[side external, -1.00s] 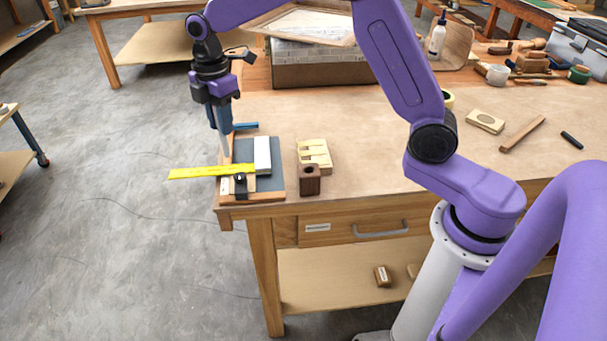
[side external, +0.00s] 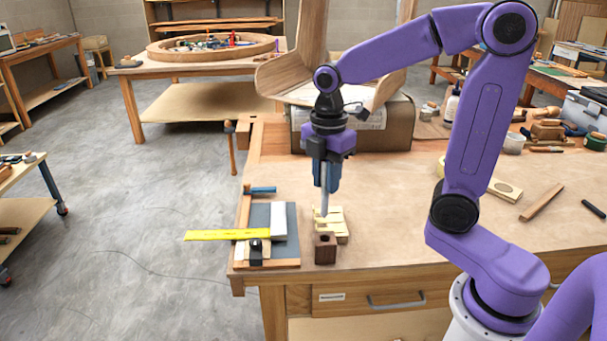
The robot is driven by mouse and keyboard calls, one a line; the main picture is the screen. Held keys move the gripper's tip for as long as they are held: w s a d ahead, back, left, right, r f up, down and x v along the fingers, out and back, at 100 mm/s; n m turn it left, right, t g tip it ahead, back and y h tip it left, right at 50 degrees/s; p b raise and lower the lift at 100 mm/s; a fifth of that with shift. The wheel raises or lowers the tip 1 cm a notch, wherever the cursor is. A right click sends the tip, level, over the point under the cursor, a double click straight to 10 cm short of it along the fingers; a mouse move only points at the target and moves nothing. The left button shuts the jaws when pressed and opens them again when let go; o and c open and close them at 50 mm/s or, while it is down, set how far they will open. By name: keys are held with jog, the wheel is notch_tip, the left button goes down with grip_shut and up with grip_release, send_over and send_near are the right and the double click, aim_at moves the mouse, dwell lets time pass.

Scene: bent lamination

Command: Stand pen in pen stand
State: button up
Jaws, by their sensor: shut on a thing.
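My gripper (side external: 326,188) is shut on a slim grey pen (side external: 325,203), which hangs upright below the blue fingers. Its upper part is hidden by the gripper. The pen stand looks like a small dark wooden block (side external: 325,254) with a round hole in its top, near the front edge of the bench. The pen's lower end shows just above the block in the picture, apart from it. I cannot tell exactly how it lines up with the hole in depth.
A pale notched wooden piece (side external: 333,224) lies just behind the block. To the left is a dark board (side external: 259,216) with a white block and a yellow ruler (side external: 213,235) overhanging the bench's left side. A large box (side external: 398,130) stands behind. The bench (side external: 400,225) right of the block is clear.

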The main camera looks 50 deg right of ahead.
aim_at(327, 215)
jog(key=shift+s+d+f, duration=0.15)
jog(key=shift+s+f, duration=0.05)
jog(key=shift+f, duration=1.8)
jog(key=shift+f, duration=2.7)
jog(key=shift+f, duration=0.8)
dwell(0.6)
jog(key=o, duration=1.1)
jog(key=shift+r, duration=0.1)
jog(key=shift+r, duration=2.9)
